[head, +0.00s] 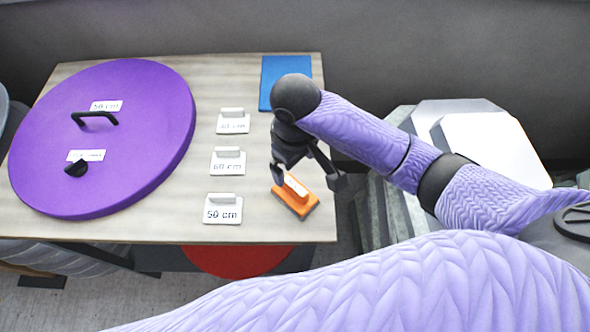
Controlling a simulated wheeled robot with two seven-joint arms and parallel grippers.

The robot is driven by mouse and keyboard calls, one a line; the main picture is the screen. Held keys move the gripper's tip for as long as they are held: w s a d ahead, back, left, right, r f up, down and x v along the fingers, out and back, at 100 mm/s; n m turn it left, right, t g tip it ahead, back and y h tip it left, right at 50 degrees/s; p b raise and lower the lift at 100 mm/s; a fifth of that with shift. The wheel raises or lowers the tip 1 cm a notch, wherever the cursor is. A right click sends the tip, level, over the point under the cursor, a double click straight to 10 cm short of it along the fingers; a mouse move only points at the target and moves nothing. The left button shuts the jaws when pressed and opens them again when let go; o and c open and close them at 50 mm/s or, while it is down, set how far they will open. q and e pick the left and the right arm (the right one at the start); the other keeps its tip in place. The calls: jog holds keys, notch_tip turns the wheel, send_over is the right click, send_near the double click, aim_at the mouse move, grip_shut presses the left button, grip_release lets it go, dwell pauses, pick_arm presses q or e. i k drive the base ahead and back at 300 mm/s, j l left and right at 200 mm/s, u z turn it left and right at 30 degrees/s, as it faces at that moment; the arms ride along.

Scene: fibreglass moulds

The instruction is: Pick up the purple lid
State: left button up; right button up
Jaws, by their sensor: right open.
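The purple lid (140,150) is a large round disc lying flat on the left part of the wooden table. It has a black bar handle (95,117), a black knob (76,168) and two white labels, one reading 50 cm. My right gripper (307,182) is open above the table's right front edge, well to the right of the lid. Its fingers are on either side of an orange block (296,200) with a white top piece; I cannot tell whether they touch it. My left gripper is not in view.
Three white size cards (223,208) stand in a column on the table (200,75) between lid and gripper. A blue flat piece (284,78) lies at the back right. A red round thing (235,260) shows below the front edge. Grey and white blocks (490,140) stand to the right.

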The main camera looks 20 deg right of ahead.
aim_at(133, 120)
jog(key=i+j+u, duration=0.1)
jog(key=j, duration=0.3)
jog(key=i+j, duration=0.15)
jog(key=j, duration=0.25)
jog(key=i+j+u, duration=0.15)
jog(key=j, duration=0.25)
jog(key=i+j+u, duration=0.1)
jog(key=j, duration=0.25)
jog(key=i+j+u, duration=0.1)
jog(key=j, duration=0.25)
jog(key=i+j, duration=0.3)
jog(key=j+u, duration=0.05)
